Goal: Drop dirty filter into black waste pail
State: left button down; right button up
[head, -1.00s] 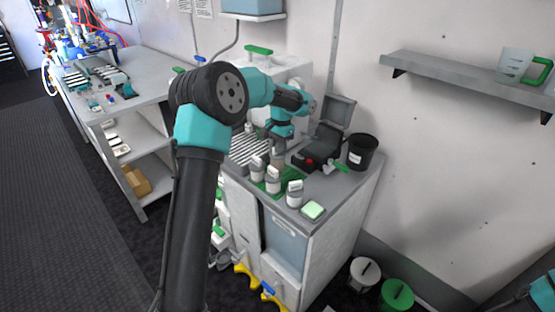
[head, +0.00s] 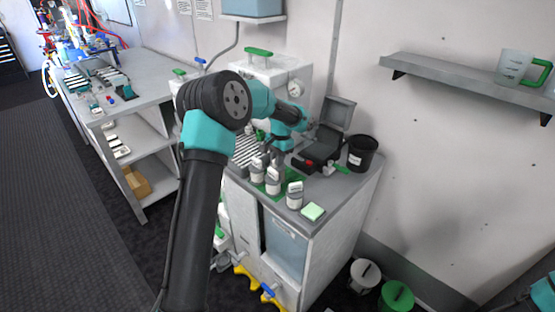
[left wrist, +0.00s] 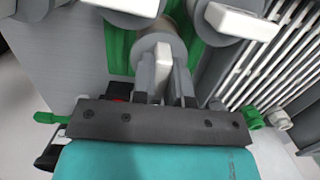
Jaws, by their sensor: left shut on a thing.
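My left gripper (head: 277,156) is low over the counter's rear row of white-and-grey cylinders. In the left wrist view my left gripper (left wrist: 162,88) is shut on the pale upright tab of a grey-capped, brownish cylinder, which looks like the dirty filter (left wrist: 160,43). In the head view the filter is mostly hidden behind the gripper and nearby cylinders. I cannot tell whether it touches the green mat. The black waste pail (head: 362,154) stands upright at the counter's back right, apart from my gripper.
White-and-grey cylinders (head: 294,195) stand close around the left gripper on a green mat. An open black case (head: 322,148) lies between gripper and pail. A ribbed rack (head: 245,150) is at left. A pale green pad (head: 313,212) lies near the front edge.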

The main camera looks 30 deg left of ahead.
pick_arm(q)
jog(key=shift+f, duration=0.1)
jog(key=c, duration=1.1)
grip_release()
jog(key=r, duration=0.4)
jog(key=w+r, duration=0.1)
jog(key=r, duration=0.7)
jog(key=shift+w+d+r, duration=0.1)
jog(key=shift+w+d, duration=0.1)
jog(key=shift+w, duration=0.2)
jog(key=o, duration=0.4)
